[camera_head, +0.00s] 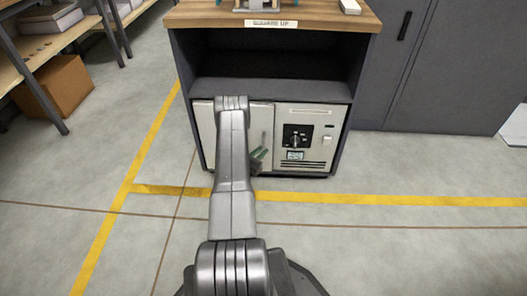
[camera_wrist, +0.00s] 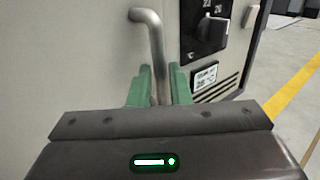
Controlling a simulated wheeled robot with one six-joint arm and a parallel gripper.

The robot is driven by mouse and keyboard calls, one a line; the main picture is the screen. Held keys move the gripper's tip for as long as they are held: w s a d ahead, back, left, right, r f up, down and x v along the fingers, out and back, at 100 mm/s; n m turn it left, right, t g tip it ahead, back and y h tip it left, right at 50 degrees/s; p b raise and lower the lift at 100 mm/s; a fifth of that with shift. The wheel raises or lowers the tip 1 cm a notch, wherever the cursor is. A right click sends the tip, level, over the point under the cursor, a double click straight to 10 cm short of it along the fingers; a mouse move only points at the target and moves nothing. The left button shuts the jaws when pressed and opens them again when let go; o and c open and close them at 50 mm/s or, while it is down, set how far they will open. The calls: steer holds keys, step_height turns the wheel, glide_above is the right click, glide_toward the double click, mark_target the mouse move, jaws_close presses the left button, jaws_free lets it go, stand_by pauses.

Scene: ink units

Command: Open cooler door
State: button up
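The cooler sits in the lower part of a dark cabinet. Its pale door (camera_head: 205,135) is on the left of its front and looks closed; it also fills the left of the wrist view (camera_wrist: 80,60). A grey bar handle (camera_wrist: 154,45) stands out from the door near its right edge. My gripper (camera_wrist: 160,82) has its green fingers on either side of the handle's upright part and looks shut on it. In the head view my gripper (camera_head: 259,155) is partly hidden by my arm, which also covers part of the door.
A control panel (camera_head: 305,138) with a black dial and small display is right of the door. An open shelf and wooden top (camera_head: 215,14) are above. The floor in front is clear, with yellow lines (camera_head: 400,200). A shelf rack with a cardboard box (camera_head: 65,85) stands left.

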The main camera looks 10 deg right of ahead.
steer(key=shift+x, duration=1.15)
jaws_close()
steer(key=shift+a, duration=0.1)
